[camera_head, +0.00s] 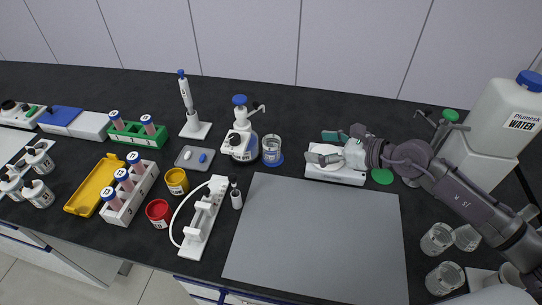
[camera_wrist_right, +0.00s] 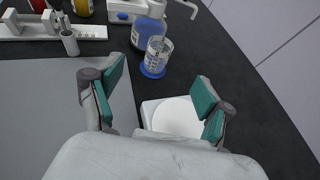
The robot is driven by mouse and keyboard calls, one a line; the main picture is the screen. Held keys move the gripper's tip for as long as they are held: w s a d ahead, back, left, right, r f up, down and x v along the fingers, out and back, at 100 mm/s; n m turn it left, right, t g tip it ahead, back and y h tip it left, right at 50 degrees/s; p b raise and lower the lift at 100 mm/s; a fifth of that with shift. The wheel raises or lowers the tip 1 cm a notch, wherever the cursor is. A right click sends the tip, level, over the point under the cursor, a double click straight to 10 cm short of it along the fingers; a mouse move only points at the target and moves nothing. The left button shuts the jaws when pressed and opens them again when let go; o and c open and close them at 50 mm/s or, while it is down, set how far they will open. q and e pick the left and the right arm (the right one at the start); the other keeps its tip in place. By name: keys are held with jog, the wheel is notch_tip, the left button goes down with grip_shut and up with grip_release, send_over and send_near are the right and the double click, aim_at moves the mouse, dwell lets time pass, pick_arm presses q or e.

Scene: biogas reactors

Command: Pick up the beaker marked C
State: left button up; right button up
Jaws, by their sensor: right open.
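A clear glass beaker (camera_head: 271,147) stands on a round blue coaster in the middle of the bench; in the right wrist view it shows beyond the fingertips (camera_wrist_right: 158,54). Its markings are too small to read. Other clear beakers stand at the right: one beaker (camera_head: 437,239), another in front of it (camera_head: 445,278) and one beside them (camera_head: 467,237). I cannot read a letter C on any of them. My right gripper (camera_head: 325,146) is open and empty, above a white scale (camera_head: 338,177) and to the right of the coaster beaker. My left gripper is not in view.
A grey mat (camera_head: 315,235) lies clear in front. A large water container (camera_head: 500,120) stands at the right. Tube racks, jars and a yellow tray (camera_head: 93,185) fill the left.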

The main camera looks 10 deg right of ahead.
aim_at(279, 145)
jog(key=shift+w+a+f+b, duration=0.15)
jog(key=shift+f+b, duration=0.1)
jog(key=shift+f, duration=0.35)
jog(key=shift+w+a+f+b, duration=0.15)
jog(key=shift+f+b, duration=0.1)
jog(key=shift+f, duration=0.3)
jog(key=p+x, duration=0.1)
jog(key=x, duration=0.6)
jog(key=shift+w+r, duration=0.1)
jog(key=shift+w, duration=0.05)
jog(key=shift+p+x, duration=0.5)
jog(key=shift+x, duration=0.35)
jog(key=x, duration=0.4)
jog(key=shift+w, duration=0.2)
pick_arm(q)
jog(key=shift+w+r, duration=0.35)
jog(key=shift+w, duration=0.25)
pick_arm(e)
jog(key=c, duration=1.3)
jog(key=shift+o, duration=0.2)
